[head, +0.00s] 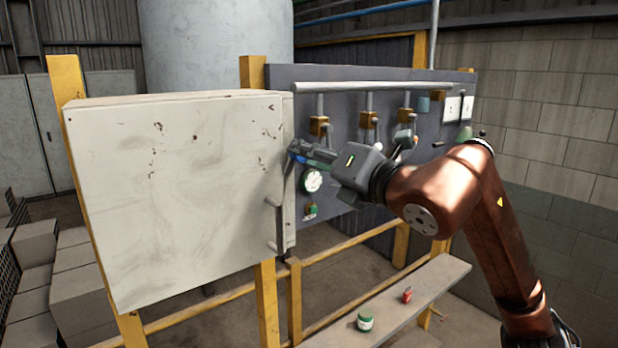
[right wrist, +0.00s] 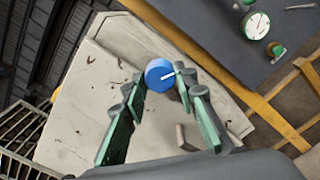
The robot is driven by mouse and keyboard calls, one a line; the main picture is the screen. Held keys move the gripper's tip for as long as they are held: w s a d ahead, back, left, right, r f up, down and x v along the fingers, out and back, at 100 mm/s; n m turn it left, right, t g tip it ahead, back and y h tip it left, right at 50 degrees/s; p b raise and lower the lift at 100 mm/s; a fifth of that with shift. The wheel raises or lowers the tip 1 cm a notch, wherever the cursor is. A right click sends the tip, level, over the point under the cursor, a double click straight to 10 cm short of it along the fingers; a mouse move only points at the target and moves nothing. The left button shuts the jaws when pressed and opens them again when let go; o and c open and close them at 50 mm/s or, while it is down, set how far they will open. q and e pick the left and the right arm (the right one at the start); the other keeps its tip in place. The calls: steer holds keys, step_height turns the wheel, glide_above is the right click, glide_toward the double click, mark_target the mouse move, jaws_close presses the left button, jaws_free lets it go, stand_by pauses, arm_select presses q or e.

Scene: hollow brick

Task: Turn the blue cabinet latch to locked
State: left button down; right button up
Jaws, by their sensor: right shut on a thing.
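The blue latch (right wrist: 158,75) is a round knob with a white line on its face, at the edge of the white cabinet (head: 170,190). In the right wrist view the line points right and slightly up. My right gripper (right wrist: 157,84) is shut on the knob, one finger on each side. In the head view the gripper (head: 298,152) is at the cabinet's right edge, above the door handle (head: 271,222), and mostly hides the knob. The cabinet door looks closed. My left gripper is not in view.
A dark panel with a round gauge (head: 313,181), valves and a pale pipe (head: 370,88) stands right behind my gripper. A low bench (head: 400,303) below holds a green-and-white jar (head: 365,322) and a small red item (head: 407,296). Grey blocks lie at left.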

steer(key=shift+m+b, duration=5.1)
steer(key=shift+m, duration=1.2)
steer(key=o, duration=1.1)
steer(key=shift+o, duration=0.2)
